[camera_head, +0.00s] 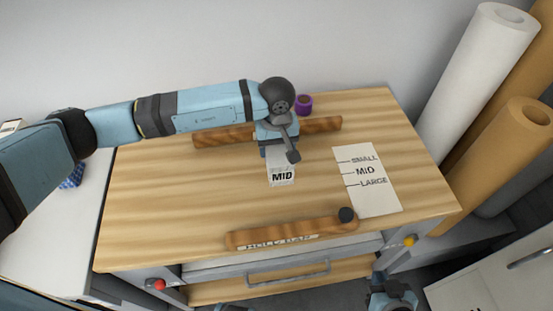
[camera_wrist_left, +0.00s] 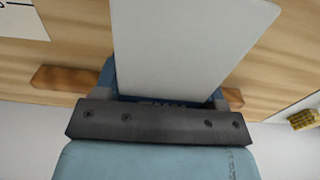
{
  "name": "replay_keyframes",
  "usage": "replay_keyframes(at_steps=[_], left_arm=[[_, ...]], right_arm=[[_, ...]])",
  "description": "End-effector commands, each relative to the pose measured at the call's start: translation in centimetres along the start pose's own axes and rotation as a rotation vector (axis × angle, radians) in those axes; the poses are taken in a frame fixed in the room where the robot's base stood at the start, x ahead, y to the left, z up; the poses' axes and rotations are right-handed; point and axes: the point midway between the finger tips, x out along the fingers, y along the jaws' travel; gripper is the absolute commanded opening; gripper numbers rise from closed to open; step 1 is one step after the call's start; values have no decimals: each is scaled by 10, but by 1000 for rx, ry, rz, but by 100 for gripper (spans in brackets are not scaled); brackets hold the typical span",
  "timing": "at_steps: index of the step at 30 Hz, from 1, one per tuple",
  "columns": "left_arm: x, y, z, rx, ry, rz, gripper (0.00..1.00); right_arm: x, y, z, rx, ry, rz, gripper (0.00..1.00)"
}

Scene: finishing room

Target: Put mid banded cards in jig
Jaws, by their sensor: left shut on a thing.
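A white card marked MID (camera_head: 283,183) is held in my left gripper (camera_head: 279,150), over the middle of the wooden bench top. The card's blank face fills the middle of the left wrist view (camera_wrist_left: 190,45), between the fingers. The upper part of the card is hidden by the gripper in the head view. I cannot tell whether its lower edge touches the bench. A white sheet (camera_head: 379,198) listing SMALL, MID and LARGE lies right of the card. My right gripper (camera_head: 390,296) shows at the bottom right, below the bench front; its jaws are unclear.
A wooden bar (camera_head: 222,137) lies along the back of the bench (camera_head: 150,220), partly behind my left gripper. A purple roll (camera_head: 304,103) stands behind it. A bar labelled HOLD BAR (camera_head: 290,230) with a dark knob lies along the front edge. Tall rolls (camera_head: 478,75) stand at right.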

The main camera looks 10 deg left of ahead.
Motion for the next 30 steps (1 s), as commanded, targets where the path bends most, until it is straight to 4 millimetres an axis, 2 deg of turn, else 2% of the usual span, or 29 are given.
replay_keyframes(at_steps=[8,15,27,28,30], left_arm=[[23,0,0,1,0,1,29],[56,0,0,0,0,1,29],[64,0,-1,1,2,2,29],[62,0,-1,1,1,1,71],[62,0,-1,0,1,1,87]], right_arm=[[0,0,1,-1,-2,0,0],[-1,0,0,-3,0,0,0],[2,0,3,-1,1,-2,0],[0,0,1,-1,-1,-2,0],[0,0,1,-1,-4,-2,0]])
